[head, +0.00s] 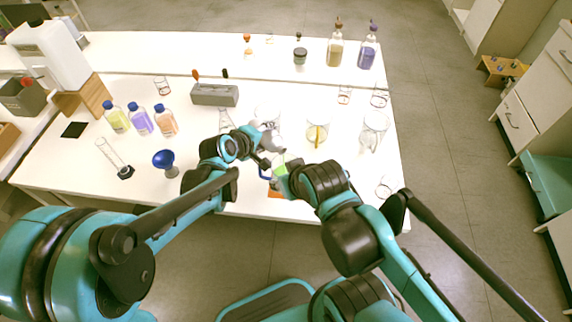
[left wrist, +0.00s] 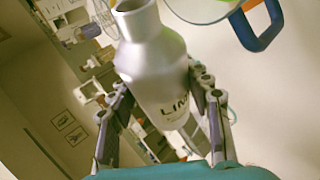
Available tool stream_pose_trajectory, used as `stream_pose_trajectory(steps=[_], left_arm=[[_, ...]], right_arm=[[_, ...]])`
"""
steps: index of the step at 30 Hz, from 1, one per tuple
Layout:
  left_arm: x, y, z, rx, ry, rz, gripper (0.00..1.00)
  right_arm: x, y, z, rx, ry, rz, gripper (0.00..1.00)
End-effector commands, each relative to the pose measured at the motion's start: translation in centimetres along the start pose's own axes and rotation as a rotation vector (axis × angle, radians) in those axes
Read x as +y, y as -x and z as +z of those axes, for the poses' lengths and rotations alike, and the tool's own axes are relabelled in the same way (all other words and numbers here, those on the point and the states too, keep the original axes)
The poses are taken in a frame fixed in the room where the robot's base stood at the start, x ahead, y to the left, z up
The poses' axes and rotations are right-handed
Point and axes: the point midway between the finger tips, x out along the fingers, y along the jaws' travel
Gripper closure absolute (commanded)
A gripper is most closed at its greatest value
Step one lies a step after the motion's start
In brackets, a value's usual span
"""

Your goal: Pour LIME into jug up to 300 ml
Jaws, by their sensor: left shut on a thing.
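My left gripper (head: 262,156) is shut on a silver-grey bottle (head: 271,140). In the left wrist view the bottle (left wrist: 155,55) sits between the two fingers (left wrist: 160,84), its label partly readable as "LIM" and its open mouth toward the top of the picture. The jug (head: 281,169) has a blue handle and something green inside. It stands just below the bottle in the head view, largely hidden by my right wrist. Its blue handle (left wrist: 262,27) shows beside the bottle in the left wrist view. My right gripper (head: 287,178) is by the jug; its fingers are hidden. The liquid level cannot be read.
Glass beakers (head: 373,130), one with a yellow item (head: 317,134), stand right of the jug. A grey box (head: 214,95) is behind. Colored bottles (head: 140,120), a blue funnel (head: 164,160) and a cylinder (head: 112,155) stand left. An orange patch (head: 275,194) lies near the front edge.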

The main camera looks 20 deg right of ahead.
Motion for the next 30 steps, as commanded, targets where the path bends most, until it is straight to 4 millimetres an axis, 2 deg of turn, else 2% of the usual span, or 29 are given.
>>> stream_pose_trajectory(steps=[14,21,30], left_arm=[[0.1,0.0,-0.1,0.001,0.0,0.0,0.92],[0.6,0.0,-1.2,-0.135,0.16,-0.065,0.92],[0.5,0.0,-1.1,-0.16,0.186,-0.076,0.92]], right_arm=[[0.0,0.0,0.0,0.0,0.0,0.0,0.6],[0.0,0.9,-0.7,0.0,0.0,0.0,0.6],[0.0,0.9,-0.6,0.0,0.0,0.0,0.6]])
